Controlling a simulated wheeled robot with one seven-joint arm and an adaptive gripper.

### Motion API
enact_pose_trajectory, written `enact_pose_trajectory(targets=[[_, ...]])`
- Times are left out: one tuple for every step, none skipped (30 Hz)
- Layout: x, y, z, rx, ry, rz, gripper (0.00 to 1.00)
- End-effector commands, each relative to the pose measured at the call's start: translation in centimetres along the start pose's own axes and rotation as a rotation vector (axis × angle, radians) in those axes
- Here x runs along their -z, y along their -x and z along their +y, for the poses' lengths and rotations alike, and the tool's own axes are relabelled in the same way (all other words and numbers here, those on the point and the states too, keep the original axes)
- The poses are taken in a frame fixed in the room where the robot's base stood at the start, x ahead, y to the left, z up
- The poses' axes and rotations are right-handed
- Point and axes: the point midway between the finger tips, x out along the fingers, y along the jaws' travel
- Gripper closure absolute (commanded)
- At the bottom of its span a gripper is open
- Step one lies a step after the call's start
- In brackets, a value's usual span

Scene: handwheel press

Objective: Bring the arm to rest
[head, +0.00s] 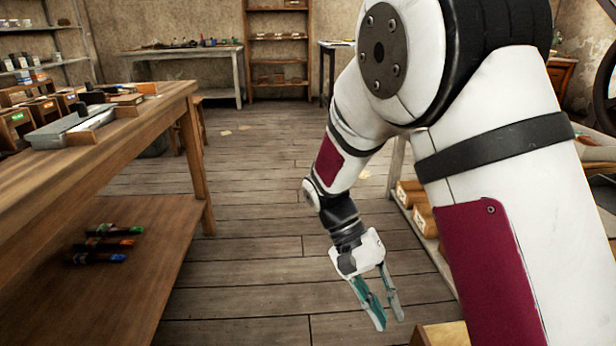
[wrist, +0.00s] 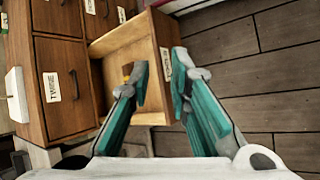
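My gripper (head: 381,308) hangs low over the wooden floor in the head view, its teal fingers pointing down. Behind the left finger is an open wooden drawer (wrist: 115,45), pulled out of a brown cabinet (wrist: 60,60). A small orange-brown item (wrist: 127,72) shows inside the drawer, partly covered by the left finger. The gripper appears apart from the drawer front.
A long wooden workbench (head: 150,105) with trays and boxes stands at the left. Several dark, coloured-ended tubes (head: 105,243) lie on its lower shelf. At the right, a shelf holds wooden boxes (head: 411,193). The plank floor (head: 260,200) between is mostly clear.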

Motion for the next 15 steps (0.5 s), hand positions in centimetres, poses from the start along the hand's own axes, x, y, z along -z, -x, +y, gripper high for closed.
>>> enact_pose_trajectory(targets=[[-1.0, 0.8, 1.5, 0.043, 0.008, 0.007, 0.82], [-1.5, 1.2, 2.2, 0.065, 0.016, 0.012, 0.82], [-2.3, 1.6, 3.1, 0.093, 0.026, 0.018, 0.82], [-2.9, 1.8, 3.8, 0.114, 0.035, 0.023, 0.82], [-3.5, 2.1, 4.5, 0.135, 0.042, 0.029, 0.82], [-4.3, 2.4, 5.4, 0.162, 0.052, 0.036, 0.82], [-4.9, 2.6, 6.0, 0.182, 0.059, 0.044, 0.82], [-5.5, 2.7, 6.7, 0.201, 0.066, 0.052, 0.82], [-6.3, 2.9, 7.5, 0.227, 0.076, 0.063, 0.82], [-7.0, 2.9, 8.1, 0.245, 0.083, 0.072, 0.82], [-7.6, 3.0, 8.7, 0.264, 0.090, 0.081, 0.82], [-8.5, 3.1, 9.4, 0.288, 0.099, 0.095, 0.82], [-9.1, 3.0, 10.0, 0.305, 0.106, 0.105, 0.82], [-9.8, 3.0, 10.6, 0.322, 0.112, 0.117, 0.82], [-10.7, 2.9, 11.2, 0.343, 0.121, 0.132, 0.82]])
